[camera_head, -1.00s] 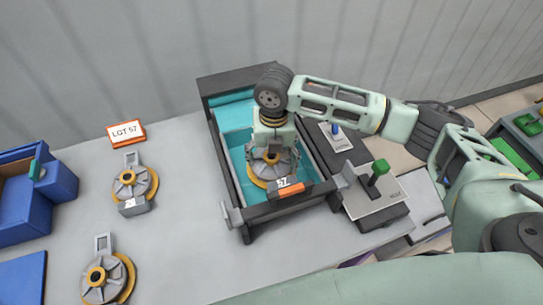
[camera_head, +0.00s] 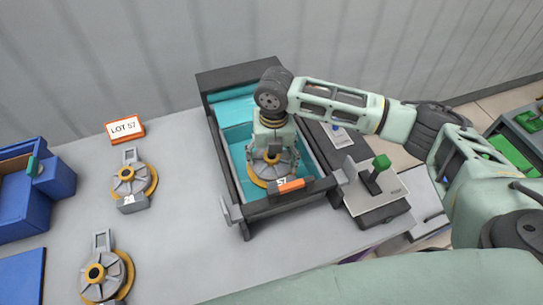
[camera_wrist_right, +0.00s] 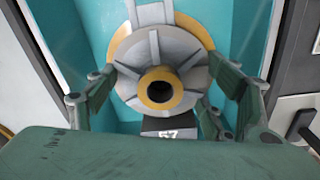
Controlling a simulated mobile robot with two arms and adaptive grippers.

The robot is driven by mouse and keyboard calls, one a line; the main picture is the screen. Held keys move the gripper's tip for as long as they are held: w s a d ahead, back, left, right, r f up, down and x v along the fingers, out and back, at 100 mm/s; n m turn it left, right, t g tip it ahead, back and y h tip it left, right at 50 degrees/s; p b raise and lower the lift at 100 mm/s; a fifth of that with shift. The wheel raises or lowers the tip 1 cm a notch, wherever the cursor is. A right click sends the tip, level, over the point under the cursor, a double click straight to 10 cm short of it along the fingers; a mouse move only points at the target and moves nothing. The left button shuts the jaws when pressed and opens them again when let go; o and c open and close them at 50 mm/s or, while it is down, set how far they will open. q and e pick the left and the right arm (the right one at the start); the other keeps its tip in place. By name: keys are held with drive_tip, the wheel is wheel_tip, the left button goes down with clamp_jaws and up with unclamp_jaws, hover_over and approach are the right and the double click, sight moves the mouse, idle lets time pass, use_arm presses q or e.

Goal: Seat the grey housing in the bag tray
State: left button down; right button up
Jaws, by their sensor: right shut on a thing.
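The grey housing (camera_wrist_right: 160,75), a ribbed disc with a yellow rim and a block marked 57, is inside the bag tray (camera_head: 236,185), a dark frame lined with teal. My right gripper (camera_head: 273,160) points down over the housing, its fingers on either side of the disc. It also shows in the wrist view (camera_wrist_right: 165,88), shut on the housing. The housing sits toward the tray's near end, by an orange strip (camera_head: 291,186). Whether its underside touches the tray floor is hidden. My left gripper is not in view.
Two similar housings (camera_head: 128,180) (camera_head: 102,277) lie on the grey table, the upper one marked 28. A LOT 57 sign (camera_head: 124,128) stands behind them. Blue bins (camera_head: 50,185) are at the left.

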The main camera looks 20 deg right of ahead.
drive_tip(key=shift+f+b, duration=0.45)
drive_tip(key=shift+f, duration=0.5)
drive_tip(key=o, duration=1.8)
